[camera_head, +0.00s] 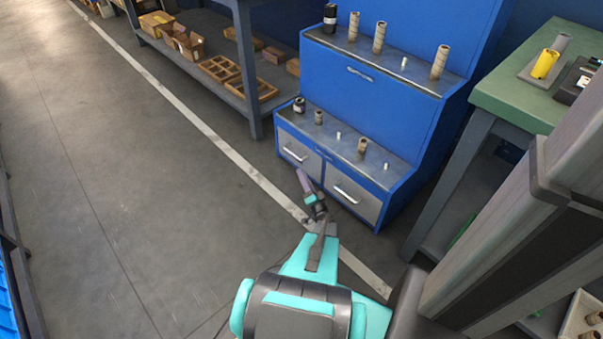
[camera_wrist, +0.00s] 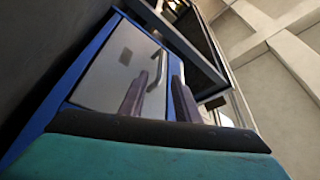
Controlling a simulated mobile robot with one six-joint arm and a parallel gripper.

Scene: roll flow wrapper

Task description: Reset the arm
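My gripper (camera_head: 303,180) shows in the head view at the end of my teal and dark arm, in front of the blue cabinet's lower drawers. In the wrist view its two purple-grey fingers (camera_wrist: 159,90) stand apart with a gap between them. Nothing is held between them. A grey drawer front with a bar handle shows behind the fingers in the wrist view. I cannot tell from the head view how far the fingertips are from the drawers.
The blue stepped cabinet (camera_head: 375,101) carries several rolls on two ledges; its drawers (camera_head: 352,196) look closed. A green-topped table (camera_head: 520,98) with a yellow roll (camera_head: 545,64) stands at right. A shelf with cardboard boxes (camera_head: 187,43) stands at back left. The floor at left is clear.

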